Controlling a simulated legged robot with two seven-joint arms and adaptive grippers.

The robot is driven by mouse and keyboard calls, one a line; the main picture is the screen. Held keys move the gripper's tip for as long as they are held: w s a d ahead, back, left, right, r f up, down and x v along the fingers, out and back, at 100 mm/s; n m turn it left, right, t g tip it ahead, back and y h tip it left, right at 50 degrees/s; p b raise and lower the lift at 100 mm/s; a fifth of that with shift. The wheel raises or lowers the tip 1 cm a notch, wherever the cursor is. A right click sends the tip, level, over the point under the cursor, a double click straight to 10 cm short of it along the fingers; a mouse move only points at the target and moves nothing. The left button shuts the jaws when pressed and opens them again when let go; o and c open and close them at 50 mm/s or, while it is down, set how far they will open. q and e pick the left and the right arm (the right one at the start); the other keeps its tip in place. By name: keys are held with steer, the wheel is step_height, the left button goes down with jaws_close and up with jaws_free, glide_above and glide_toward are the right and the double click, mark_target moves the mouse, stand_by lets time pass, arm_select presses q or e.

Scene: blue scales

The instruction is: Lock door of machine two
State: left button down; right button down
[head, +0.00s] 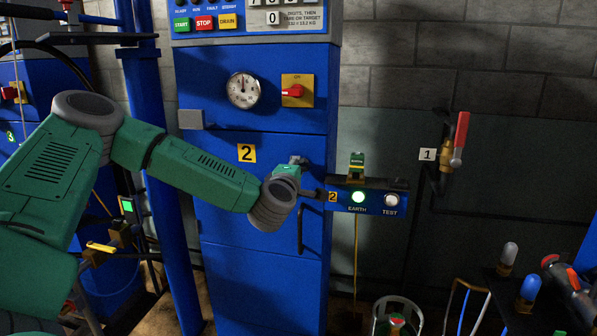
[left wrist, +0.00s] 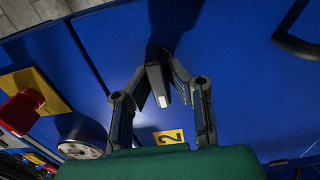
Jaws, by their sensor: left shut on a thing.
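Machine two is the tall blue cabinet (head: 225,140) with a yellow label 2 (head: 246,153); the label also shows in the left wrist view (left wrist: 168,137). My left gripper (head: 297,162) is at the right side of its blue door, right of the label. In the left wrist view, my left gripper (left wrist: 165,88) is shut on a small grey latch (left wrist: 154,84) on the cabinet front, with a finger on each side. In the head view the latch is largely hidden by the gripper. A black door handle (head: 300,229) is below it and also shows in the wrist view (left wrist: 296,44). My right gripper is not in view.
A red knob (head: 294,91) on a yellow plate and a round gauge (head: 243,90) are above. An earth/test box (head: 372,203) with a lit green lamp juts out just right of my gripper. A red-handled valve (head: 460,140) is on the right wall.

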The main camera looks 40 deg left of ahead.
arm_select(q)
steer(key=shift+a+r, duration=0.1)
stand_by(0.3)
steer(key=c, duration=1.6)
jaws_free()
steer(key=shift+o, duration=0.2)
steer(key=shift+w+a+f, duration=0.1)
steer(key=shift+a+f, duration=0.05)
steer(key=shift+f, duration=0.1)
steer(key=v, duration=1.2)
